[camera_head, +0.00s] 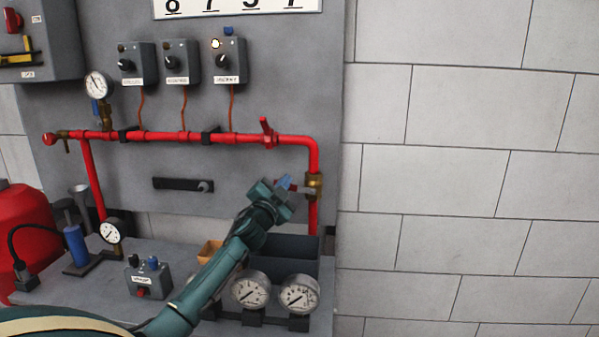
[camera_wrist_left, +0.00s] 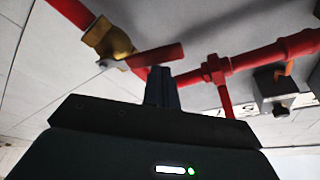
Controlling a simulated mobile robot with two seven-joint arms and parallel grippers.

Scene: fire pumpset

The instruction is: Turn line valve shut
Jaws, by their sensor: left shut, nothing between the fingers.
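The line valve (camera_head: 314,186) is a brass body on the vertical red pipe at the right edge of the grey panel. Its red lever (camera_head: 301,189) reaches left from the body, across the pipe's run. In the left wrist view the brass body (camera_wrist_left: 108,38) is at upper left, with the red lever (camera_wrist_left: 155,57) reaching right. My left gripper (camera_head: 285,183) is shut and empty at the lever's free end. In the wrist view its fingertips (camera_wrist_left: 160,72) overlap the lever's lower edge; I cannot tell whether they touch. My right gripper is not in view.
Another red handle (camera_head: 267,132) stands on the horizontal pipe above. Switch boxes (camera_head: 229,62) hang above the pipe. Right of the panel is bare block wall (camera_head: 460,190).

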